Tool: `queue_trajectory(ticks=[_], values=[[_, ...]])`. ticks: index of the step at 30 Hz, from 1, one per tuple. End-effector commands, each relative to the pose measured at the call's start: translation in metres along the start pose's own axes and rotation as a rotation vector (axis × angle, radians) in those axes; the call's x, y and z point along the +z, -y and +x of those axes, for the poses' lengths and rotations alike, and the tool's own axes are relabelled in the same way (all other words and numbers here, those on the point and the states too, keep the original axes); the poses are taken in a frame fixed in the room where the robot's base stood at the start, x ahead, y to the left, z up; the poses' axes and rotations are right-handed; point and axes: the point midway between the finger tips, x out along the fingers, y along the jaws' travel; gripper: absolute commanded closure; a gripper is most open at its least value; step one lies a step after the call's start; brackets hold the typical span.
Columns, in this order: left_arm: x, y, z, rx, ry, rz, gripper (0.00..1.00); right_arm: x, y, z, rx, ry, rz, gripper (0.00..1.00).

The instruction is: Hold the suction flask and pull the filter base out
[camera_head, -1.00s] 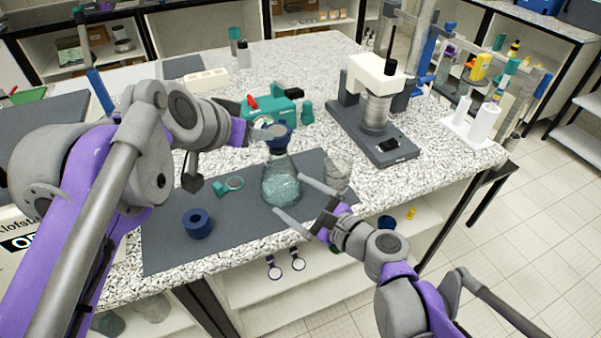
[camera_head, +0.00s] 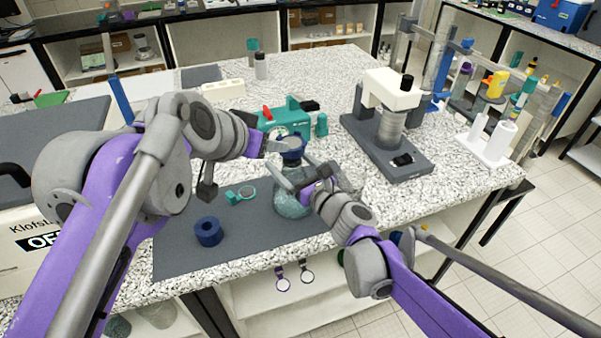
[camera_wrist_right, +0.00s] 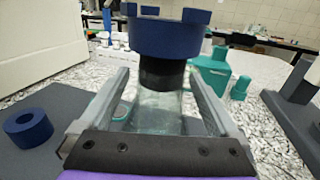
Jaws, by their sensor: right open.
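The clear suction flask (camera_head: 292,204) stands on the dark grey mat (camera_head: 180,251). In the right wrist view the flask (camera_wrist_right: 160,108) is between my right gripper's fingers. The blue filter base (camera_head: 292,143) sits on top of it; in the right wrist view the base (camera_wrist_right: 167,38) has a black stopper (camera_wrist_right: 163,73) below, in the flask's neck. My right gripper (camera_head: 286,176) is open around the upper flask, with gaps visible at its sides. My left gripper (camera_head: 280,147) is at the filter base from the left; its grip is unclear.
A teal pump (camera_head: 285,120) stands behind the flask. A grey sieve shaker (camera_head: 390,148) stands to the right. A glass vessel is partly hidden behind my right arm.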

Motion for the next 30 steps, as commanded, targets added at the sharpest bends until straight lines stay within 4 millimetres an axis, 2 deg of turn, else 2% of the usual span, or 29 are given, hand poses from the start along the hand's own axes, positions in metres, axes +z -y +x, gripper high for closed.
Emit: queue_trajectory(ticks=[5,14,30], values=[[0.0000,0.0000,0.0000,0.000,0.000,0.000,0.50,-0.0002,-0.0006,0.0128,0.001,0.000,0.000,0.04],[0.0000,0.0000,0.0000,0.000,0.000,0.000,0.50,-0.0002,-0.0004,0.0142,0.000,-0.001,-0.001,0.04],[0.0000,0.0000,0.0000,0.000,0.000,0.000,0.50,-0.0002,-0.0004,0.0139,0.000,-0.001,-0.001,1.00]])
